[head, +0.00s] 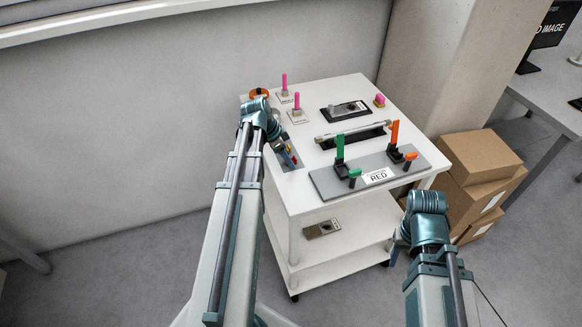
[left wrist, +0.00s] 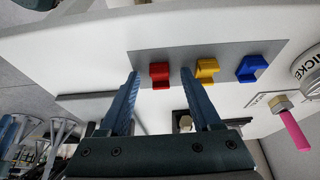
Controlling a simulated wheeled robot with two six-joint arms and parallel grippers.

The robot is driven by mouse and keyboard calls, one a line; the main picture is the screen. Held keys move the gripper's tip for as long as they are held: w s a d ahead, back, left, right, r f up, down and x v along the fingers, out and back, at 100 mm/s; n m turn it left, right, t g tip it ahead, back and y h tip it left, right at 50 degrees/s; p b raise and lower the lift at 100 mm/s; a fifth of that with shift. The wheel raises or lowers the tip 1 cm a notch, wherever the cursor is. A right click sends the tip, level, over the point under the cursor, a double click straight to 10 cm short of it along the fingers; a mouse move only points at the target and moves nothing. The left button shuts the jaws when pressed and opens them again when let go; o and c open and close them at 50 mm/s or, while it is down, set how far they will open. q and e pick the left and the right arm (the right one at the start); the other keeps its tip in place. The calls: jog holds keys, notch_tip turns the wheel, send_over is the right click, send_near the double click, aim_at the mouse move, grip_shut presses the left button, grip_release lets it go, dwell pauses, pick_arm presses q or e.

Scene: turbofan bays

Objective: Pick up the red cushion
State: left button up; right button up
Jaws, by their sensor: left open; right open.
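The red cushion (left wrist: 160,74) is a small notched block on a grey plate (left wrist: 222,56) in the left wrist view, in a row with a yellow cushion (left wrist: 206,70) and a blue cushion (left wrist: 251,68). My left gripper (left wrist: 160,76) is open, and the red cushion shows between its two fingertips, with no visible grip on it. In the head view my left gripper (head: 280,143) is over the cart's left side, by the plate, and partly hides the cushions. My right gripper (head: 397,250) is low beside the cart's right side, mostly hidden by its wrist.
The white cart (head: 350,90) carries a grey panel (head: 325,185) labelled RED with green and orange levers, a metal bar (head: 352,131) and pink-topped switches (head: 284,84). A grey device (head: 322,229) lies on its lower shelf. Cardboard boxes (head: 480,158) stand at the right.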

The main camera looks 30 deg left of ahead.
pick_arm(q)
grip_shut()
dwell(0.3)
jog(key=shift+r, duration=0.1)
jog(key=shift+r+p, duration=0.5)
jog(key=shift+p, duration=0.2)
notch_tip(320, 180, up, 3)
jog(key=p, duration=0.3)
jog(key=shift+f, duration=0.1)
jog(key=s+d, duration=0.2)
jog(key=d, duration=0.3)
jog(key=s+d, duration=0.2)
jog(key=d, duration=0.2)
jog(key=s+d+r, duration=0.1)
jog(key=s+d, duration=0.1)
jog(key=d, duration=0.3)
jog(key=shift+s+d+p, duration=0.2)
jog(key=shift+d+p, duration=0.15)
jog(key=shift+p, duration=0.05)
